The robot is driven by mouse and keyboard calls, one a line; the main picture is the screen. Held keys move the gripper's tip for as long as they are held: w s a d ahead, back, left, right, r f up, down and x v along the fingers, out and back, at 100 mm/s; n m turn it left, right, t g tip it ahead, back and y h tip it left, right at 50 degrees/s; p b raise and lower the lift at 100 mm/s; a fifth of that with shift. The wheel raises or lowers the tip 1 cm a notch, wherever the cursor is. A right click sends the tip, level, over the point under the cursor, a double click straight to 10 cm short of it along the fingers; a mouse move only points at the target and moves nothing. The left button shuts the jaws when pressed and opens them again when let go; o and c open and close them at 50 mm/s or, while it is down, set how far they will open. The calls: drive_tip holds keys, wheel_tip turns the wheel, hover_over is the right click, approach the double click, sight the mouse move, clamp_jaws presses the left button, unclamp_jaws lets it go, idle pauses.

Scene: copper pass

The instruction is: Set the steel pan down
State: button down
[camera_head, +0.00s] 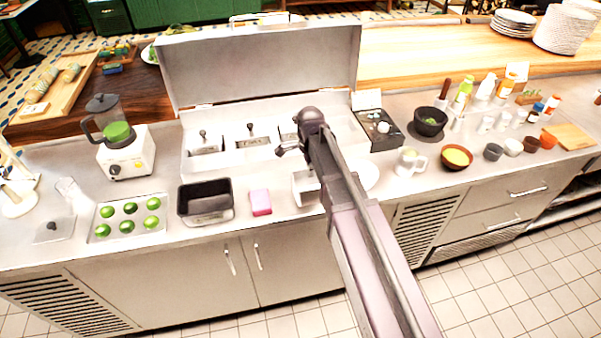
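A steel pan (304,188), small and box-shaped, shows near the front of the steel counter (160,240), partly hidden behind my arm. I cannot tell whether it rests on the counter or is held just above it. My arm reaches in from the lower right over the counter. My gripper (288,149) is near the arm's dark end joint, above the pan's far side. It is small and mostly hidden by the arm, so its fingers are not clear.
Left of the pan are a pink sponge (260,202), a black tub (206,199) and a lime tray (128,232). A white plate (367,176) and a jug (410,164) stand right. Behind is a raised-lid unit (262,68) with knobbed lids.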

drive_tip(key=shift+w+a+f, duration=0.1)
drive_tip(key=shift+w+a, duration=0.7)
drive_tip(key=shift+w, duration=0.25)
drive_tip(key=shift+w, duration=0.1)
drive_tip(key=shift+w+a+f+b, duration=0.2)
drive_tip(key=shift+w+f+b, duration=0.05)
drive_tip(key=shift+f+b, duration=0.3)
drive_tip(key=shift+w+a+f+b, duration=0.2)
drive_tip(key=shift+f+b, duration=0.25)
drive_tip(key=shift+b, duration=0.05)
drive_tip(key=shift+f+b, duration=0.85)
drive_tip(key=shift+b, duration=0.05)
drive_tip(key=shift+f, duration=0.2)
drive_tip(key=c, duration=0.8)
unclamp_jaws()
drive_tip(key=shift+r, duration=0.1)
drive_tip(key=shift+r, duration=0.1)
